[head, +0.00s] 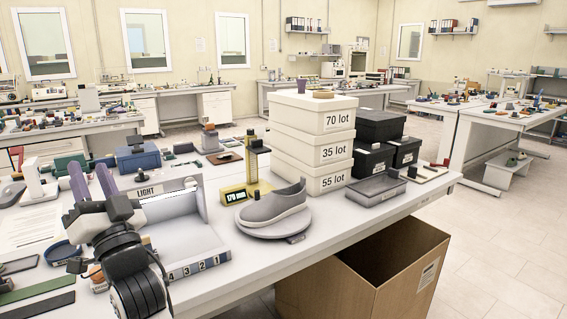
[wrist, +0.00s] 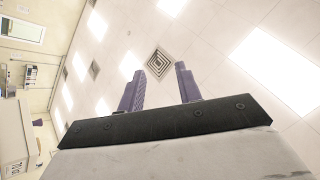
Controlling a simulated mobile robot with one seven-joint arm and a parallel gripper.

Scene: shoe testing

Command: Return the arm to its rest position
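My gripper (head: 92,180) is at the left in the head view, raised above the table (head: 330,235) with its two purple fingers pointing up. In the wrist view, my gripper (wrist: 158,88) has its fingers apart with only ceiling between them. It is open and empty. My dark arm links stand in front of the left part of the table and hide some of what lies there. A grey shoe (head: 272,206) rests on a round grey stand (head: 272,225) to the right of my gripper, well apart from it.
A light box (head: 185,240) numbered along its front stands just right of my arm. White lot boxes (head: 312,150) and black boxes (head: 381,127) are stacked farther right. A yellow gauge (head: 252,170) stands between. An open cardboard box (head: 385,275) is below the table's front edge.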

